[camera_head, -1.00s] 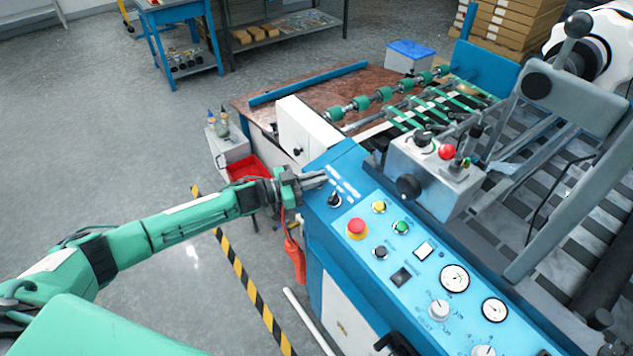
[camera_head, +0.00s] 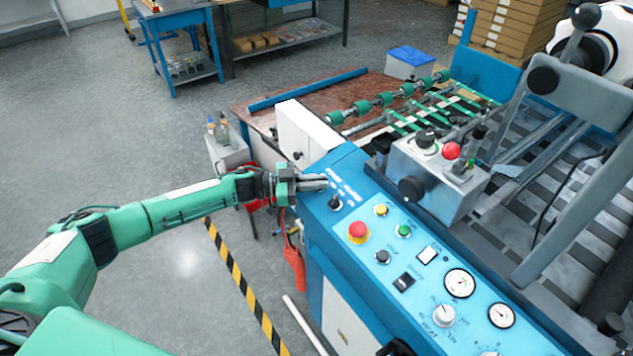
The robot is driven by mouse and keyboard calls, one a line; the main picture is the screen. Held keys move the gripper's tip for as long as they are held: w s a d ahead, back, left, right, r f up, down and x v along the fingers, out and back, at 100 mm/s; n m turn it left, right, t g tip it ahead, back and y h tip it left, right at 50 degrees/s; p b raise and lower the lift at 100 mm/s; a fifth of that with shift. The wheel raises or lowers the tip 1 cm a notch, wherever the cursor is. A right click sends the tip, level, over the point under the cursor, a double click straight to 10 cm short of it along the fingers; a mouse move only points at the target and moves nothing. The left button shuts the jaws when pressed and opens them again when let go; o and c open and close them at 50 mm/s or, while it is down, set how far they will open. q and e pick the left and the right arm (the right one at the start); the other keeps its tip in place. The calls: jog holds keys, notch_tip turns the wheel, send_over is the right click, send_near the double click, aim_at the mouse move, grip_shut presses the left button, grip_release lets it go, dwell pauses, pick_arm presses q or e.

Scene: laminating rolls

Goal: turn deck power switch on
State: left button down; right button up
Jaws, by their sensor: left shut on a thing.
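The blue deck panel (camera_head: 350,240) slopes across the middle of the head view. A black rotary switch (camera_head: 335,203) sits near its upper left corner, just below white lettering; I take it to be the deck power switch. My left gripper (camera_head: 326,182) reaches in from the left over this corner. Its fingers lie close together at the upper edge of the switch and are shut on it, though the contact itself is hard to see. The switch's exact turn is too small to tell. My right gripper is out of view.
A red emergency button (camera_head: 358,231), yellow button (camera_head: 381,209) and green button (camera_head: 403,231) stand close by on the panel. A grey control box (camera_head: 430,175) rises to the right. A white box (camera_head: 305,135) stands behind the gripper.

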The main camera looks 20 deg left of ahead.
pick_arm(q)
jog(key=c, duration=1.5)
grip_release()
jog(key=shift+s+f, duration=0.1)
jog(key=shift+f, duration=0.1)
jog(key=b+v, duration=0.3)
jog(key=v, duration=1)
jog(key=shift+a+b, duration=0.4)
